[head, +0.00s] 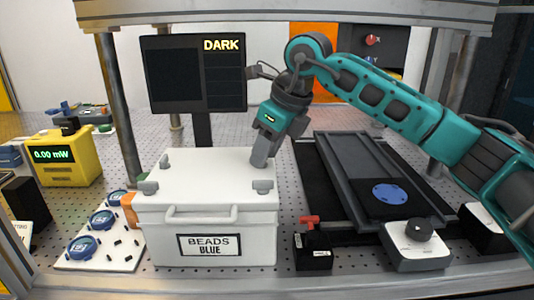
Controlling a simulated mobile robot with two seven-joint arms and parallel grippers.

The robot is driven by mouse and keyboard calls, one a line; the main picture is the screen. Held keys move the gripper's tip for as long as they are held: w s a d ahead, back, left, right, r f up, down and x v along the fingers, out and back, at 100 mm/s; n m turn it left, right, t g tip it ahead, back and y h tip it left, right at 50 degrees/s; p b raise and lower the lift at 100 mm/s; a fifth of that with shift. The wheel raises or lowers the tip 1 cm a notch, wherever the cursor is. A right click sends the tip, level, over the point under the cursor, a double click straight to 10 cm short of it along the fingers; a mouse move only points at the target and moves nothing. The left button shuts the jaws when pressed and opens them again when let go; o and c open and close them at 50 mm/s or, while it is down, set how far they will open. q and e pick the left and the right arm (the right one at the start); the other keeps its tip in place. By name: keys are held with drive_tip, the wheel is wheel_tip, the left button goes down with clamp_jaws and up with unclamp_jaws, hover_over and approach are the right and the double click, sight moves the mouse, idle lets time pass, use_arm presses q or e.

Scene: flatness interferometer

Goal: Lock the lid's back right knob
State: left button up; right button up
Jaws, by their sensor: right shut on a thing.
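A white box (158,232) with a "BEADS BLUE" label stands on the perforated table, its white lid (210,170) on top. Grey knobs show at the lid's front left (148,187), front right (263,187) and back left (165,160). My right gripper (260,160) reaches down at the lid's back right corner. It is shut on the back right knob, which its fingers hide, so I cannot tell how the knob is turned. My left gripper is not in view.
A monitor (175,75) reading "DARK" stands behind the box. A yellow power meter (75,165) and a white board with blue round parts (102,220) are left. A dark rail stage (350,170), small red-topped block (312,250) and grey knob box (415,245) are right.

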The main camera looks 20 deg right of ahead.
drive_tip(key=m, duration=0.2)
drive_tip(key=m+h+b, duration=0.1)
drive_tip(key=m+t+h+b, duration=0.1)
drive_tip(key=m, duration=0.1)
drive_tip(key=shift+s+a+m, duration=0.15)
drive_tip(key=shift+a+m, duration=0.1)
drive_tip(key=shift+m, duration=0.05)
drive_tip(key=m+h+b, duration=0.1)
drive_tip(key=m, duration=0.1)
drive_tip(key=m+h+b, duration=0.1)
drive_tip(key=m, duration=0.2)
drive_tip(key=shift+a, duration=0.2)
drive_tip(key=o, duration=1)
drive_tip(key=shift+o, duration=0.2)
drive_tip(key=shift+r, duration=0.1)
